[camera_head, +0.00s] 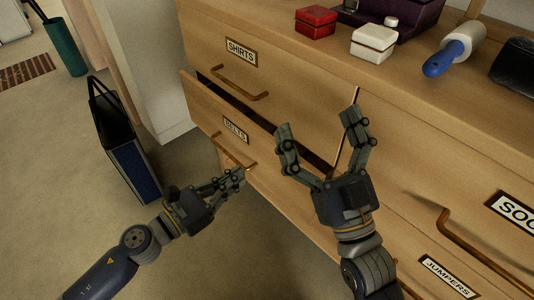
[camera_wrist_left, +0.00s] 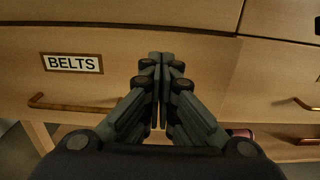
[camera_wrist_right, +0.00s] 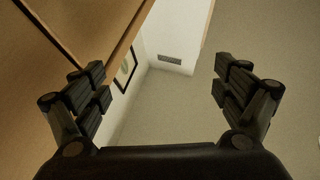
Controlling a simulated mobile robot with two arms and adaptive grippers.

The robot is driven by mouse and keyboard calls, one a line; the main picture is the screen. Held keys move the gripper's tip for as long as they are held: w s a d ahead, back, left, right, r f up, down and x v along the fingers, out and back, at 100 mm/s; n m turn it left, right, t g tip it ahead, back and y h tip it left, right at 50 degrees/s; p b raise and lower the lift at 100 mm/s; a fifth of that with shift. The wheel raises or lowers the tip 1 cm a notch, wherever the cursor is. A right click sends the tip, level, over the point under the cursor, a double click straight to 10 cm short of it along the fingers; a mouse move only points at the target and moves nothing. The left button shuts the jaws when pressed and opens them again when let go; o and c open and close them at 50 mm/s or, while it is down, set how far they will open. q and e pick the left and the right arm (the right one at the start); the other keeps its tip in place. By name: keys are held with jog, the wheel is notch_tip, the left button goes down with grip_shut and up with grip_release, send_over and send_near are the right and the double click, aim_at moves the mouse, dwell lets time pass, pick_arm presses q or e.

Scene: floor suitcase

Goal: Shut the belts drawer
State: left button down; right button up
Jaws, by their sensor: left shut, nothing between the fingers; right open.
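The belts drawer (camera_head: 203,107) stands partly open, with a dark gap along its top edge. Its BELTS label and brass handle (camera_head: 230,150) face me. In the left wrist view the drawer front (camera_wrist_left: 115,42) fills the left and middle, with its handle (camera_wrist_left: 75,106) at left. My left gripper (camera_head: 240,174) is shut and empty, its tips at the drawer front just right of the handle; I cannot tell whether they touch. My right gripper (camera_head: 318,120) is open and empty, in front of the dresser; it also shows in the right wrist view (camera_wrist_right: 160,85).
The shirts drawer (camera_head: 285,85) above looks shut. Boxes and a lint roller (camera_head: 455,48) lie on the dresser top. Other handles (camera_head: 475,245) stick out at right. A dark bag (camera_head: 125,145) stands on the floor at left, with bare carpet around it.

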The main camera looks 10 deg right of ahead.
aim_at(274, 150)
pick_arm(q)
jog(key=x, duration=0.9)
jog(key=shift+w+d, duration=0.35)
jog(key=shift+d, duration=0.1)
pick_arm(e)
jog(key=shift+w+f+g, duration=0.35)
jog(key=shift+f+g, duration=0.05)
jog(key=shift+f, duration=0.2)
jog(key=shift+w+f+g, duration=0.3)
jog(key=shift+f+g, duration=0.1)
jog(key=shift+f, duration=0.15)
pick_arm(q)
jog(key=shift+w+d, duration=0.1)
jog(key=shift+d, duration=0.05)
jog(key=x, duration=0.4)
jog(key=shift+w+d, duration=0.1)
jog(key=shift+d, duration=0.05)
jog(key=shift+r, duration=0.15)
pick_arm(e)
jog(key=shift+a+f, duration=0.1)
jog(key=shift+a, duration=0.1)
jog(key=shift+s, duration=0.1)
